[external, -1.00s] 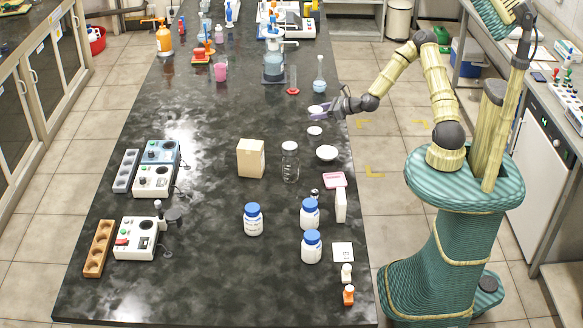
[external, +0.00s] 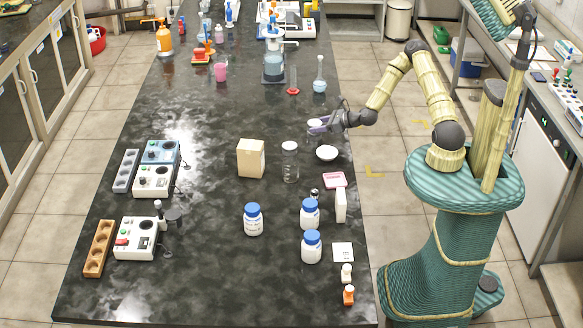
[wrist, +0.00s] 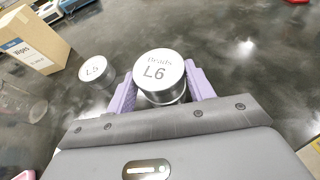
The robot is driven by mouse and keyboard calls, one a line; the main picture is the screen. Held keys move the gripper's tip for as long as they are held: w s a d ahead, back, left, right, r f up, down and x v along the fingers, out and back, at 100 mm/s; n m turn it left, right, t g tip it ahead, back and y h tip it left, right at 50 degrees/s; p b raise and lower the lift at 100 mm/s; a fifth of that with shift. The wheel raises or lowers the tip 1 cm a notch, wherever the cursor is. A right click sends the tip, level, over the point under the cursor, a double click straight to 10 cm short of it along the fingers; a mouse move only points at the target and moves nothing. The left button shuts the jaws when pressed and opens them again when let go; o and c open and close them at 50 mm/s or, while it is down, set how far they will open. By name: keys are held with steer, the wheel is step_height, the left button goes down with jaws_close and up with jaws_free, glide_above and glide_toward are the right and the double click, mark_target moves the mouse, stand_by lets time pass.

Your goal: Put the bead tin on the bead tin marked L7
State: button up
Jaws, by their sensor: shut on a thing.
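My gripper (external: 318,124) is shut on a round metal bead tin with a pale top (wrist: 160,72). In the wrist view the tin reads "Beads L6" and sits between the two purple fingers. It is out over the right part of the dark bench. A sliver of something shiny shows just under it, but what that is and whether they touch I cannot tell. A second round pale top (wrist: 95,69), seemingly marked L5, stands apart to its left. I cannot read a mark L7 anywhere.
A flask (external: 319,84) stands behind. Open bench lies left of my gripper.

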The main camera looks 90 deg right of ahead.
steer(key=shift+f, duration=0.15)
steer(key=o, duration=1)
steer(key=shift+r, duration=0.25)
steer(key=shift+s+a, duration=0.1)
steer(key=shift+s, duration=0.2)
steer(key=p+v, duration=1.1)
steer(key=shift+s+r+p, duration=0.15)
steer(key=shift+p, duration=0.15)
